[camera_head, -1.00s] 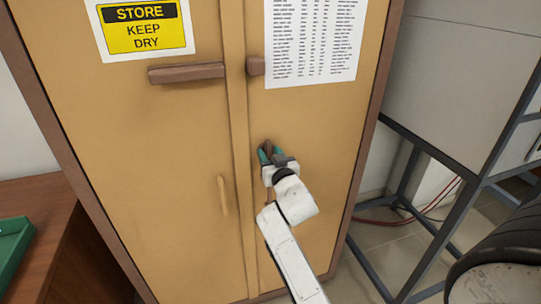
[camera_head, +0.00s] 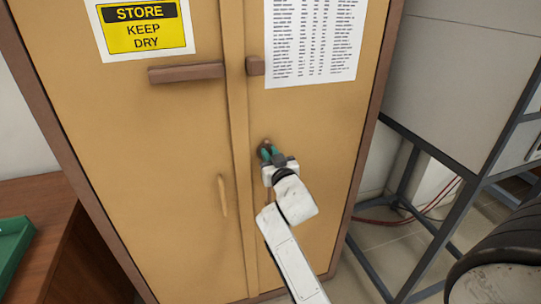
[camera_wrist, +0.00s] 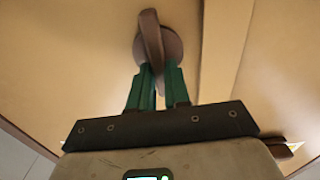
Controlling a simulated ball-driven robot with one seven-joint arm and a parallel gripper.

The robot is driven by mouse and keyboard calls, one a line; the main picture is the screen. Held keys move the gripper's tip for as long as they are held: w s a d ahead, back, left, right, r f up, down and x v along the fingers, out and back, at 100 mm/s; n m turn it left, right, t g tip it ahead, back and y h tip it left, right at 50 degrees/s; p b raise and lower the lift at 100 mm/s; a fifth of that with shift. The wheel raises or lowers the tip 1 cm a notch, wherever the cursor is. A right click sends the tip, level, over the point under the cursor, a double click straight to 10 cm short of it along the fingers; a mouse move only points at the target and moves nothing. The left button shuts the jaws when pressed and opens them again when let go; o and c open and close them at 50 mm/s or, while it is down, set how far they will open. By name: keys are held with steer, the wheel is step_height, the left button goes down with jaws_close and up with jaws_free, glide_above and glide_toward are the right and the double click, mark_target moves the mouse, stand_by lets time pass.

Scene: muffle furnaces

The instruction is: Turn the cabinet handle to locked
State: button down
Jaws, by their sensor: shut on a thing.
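The cabinet handle is a brown lever on a round plate on the right door of the tan cabinet (camera_head: 130,150). In the wrist view the handle (camera_wrist: 151,38) stands nearly upright, slightly tilted. In the head view only a small part of the handle (camera_head: 266,144) shows above my fingers. My gripper (camera_head: 270,153) reaches it from below. In the wrist view the green fingers of my gripper (camera_wrist: 160,85) are shut on the lower end of the lever, which is partly hidden between them.
A brown bar (camera_head: 187,73) crosses the left door, and a brown block (camera_head: 256,66) sits on the right door. A slim pull (camera_head: 223,195) is on the left door. A grey metal frame (camera_head: 440,240) stands at right, a wooden desk (camera_head: 45,205) at left.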

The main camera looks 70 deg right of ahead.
steer(key=shift+w+a+f+n+p, duration=0.2)
steer(key=shift+n+p, duration=0.35)
steer(key=shift+n, duration=2.35)
steer(key=shift+w+a+f+n+p, duration=0.25)
steer(key=shift+n+p, duration=0.25)
steer(key=shift+n, duration=2.4)
steer(key=shift+w+a+f+n+p, duration=0.15)
steer(key=shift+f+n+p, duration=0.3)
steer(key=shift+n, duration=2.45)
steer(key=shift+d+r, duration=0.1)
steer(key=shift+r, duration=0.05)
steer(key=c, duration=1.1)
jaws_free()
steer(key=shift+b+v, duration=1.25)
steer(key=shift+v, duration=4.15)
